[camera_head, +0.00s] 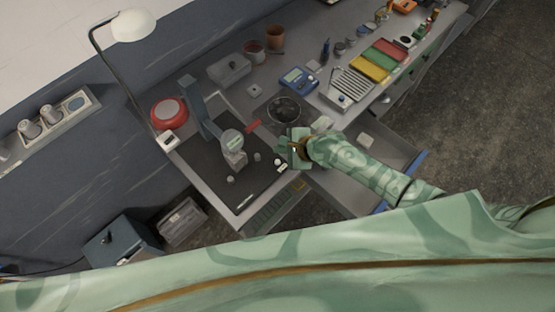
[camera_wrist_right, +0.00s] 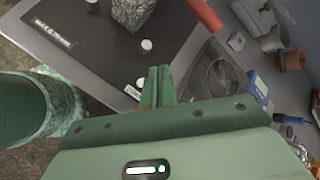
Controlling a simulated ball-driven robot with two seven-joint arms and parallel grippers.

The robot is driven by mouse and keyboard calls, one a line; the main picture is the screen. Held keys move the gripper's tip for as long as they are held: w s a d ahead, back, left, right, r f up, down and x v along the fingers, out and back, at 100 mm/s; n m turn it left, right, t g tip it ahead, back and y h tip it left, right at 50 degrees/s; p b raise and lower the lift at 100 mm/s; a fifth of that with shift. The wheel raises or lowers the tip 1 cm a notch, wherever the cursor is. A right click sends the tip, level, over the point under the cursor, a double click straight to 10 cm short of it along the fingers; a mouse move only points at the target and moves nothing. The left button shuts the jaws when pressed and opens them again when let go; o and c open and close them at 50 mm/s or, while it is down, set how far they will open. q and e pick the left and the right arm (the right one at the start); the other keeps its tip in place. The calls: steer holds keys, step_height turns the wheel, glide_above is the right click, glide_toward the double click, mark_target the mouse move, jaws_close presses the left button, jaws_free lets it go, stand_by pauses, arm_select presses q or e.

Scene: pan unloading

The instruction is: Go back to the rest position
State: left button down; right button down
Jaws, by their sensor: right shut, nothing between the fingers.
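My right gripper (camera_head: 290,150) is in the middle of the head view, over the front edge of the workbench beside the black mat (camera_head: 215,180). Its fingers (camera_wrist_right: 157,82) are together with nothing between them in the wrist view. A round dark pan (camera_head: 284,108) sits on the bench just beyond the gripper; it also shows right of the fingers in the wrist view (camera_wrist_right: 222,75). A red object (camera_head: 252,127) lies left of the pan. My left gripper is not in view.
A grey upright stand (camera_head: 198,107) and a lamp (camera_head: 133,25) rise at the left. A blue device (camera_head: 298,79), colored trays (camera_head: 380,60) and pots (camera_head: 275,38) fill the far bench. A drawer (camera_head: 365,141) stands open below my right forearm. Small white-topped pieces (camera_wrist_right: 146,45) lie on the mat.

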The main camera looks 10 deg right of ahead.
stand_by(0.4)
steer(key=s+r+n+h, duration=0.2)
steer(key=s+r+n, duration=0.5)
steer(key=n, duration=0.7)
steer(key=s+d+r+n+h, duration=0.5)
steer(key=s+d+r+n, duration=0.1)
steer(key=d, duration=0.4)
steer(key=s+d+r+n+h, duration=0.4)
steer(key=s+d+r+n, duration=0.1)
steer(key=d, duration=0.5)
steer(key=s+a+f+g+y+b, duration=0.15)
steer(key=f+b, duration=0.35)
steer(key=f, duration=1.3)
steer(key=s+a+f+g+y+b, duration=0.1)
steer(key=s+a+f+b, duration=0.35)
steer(key=f, duration=1.35)
steer(key=s+f+m+g+b, duration=0.1)
steer(key=s+f+b, duration=0.3)
steer(key=f, duration=0.5)
steer(key=s+f+m+g+y+b, duration=0.1)
steer(key=s+f+b, duration=0.2)
steer(key=s+f, duration=0.5)
steer(key=s+d+f+m+g+y+b, duration=0.1)
steer(key=s+f+b, duration=0.3)
steer(key=f, duration=0.7)
steer(key=shift+s+b, duration=0.35)
steer(key=shift+s, duration=0.85)
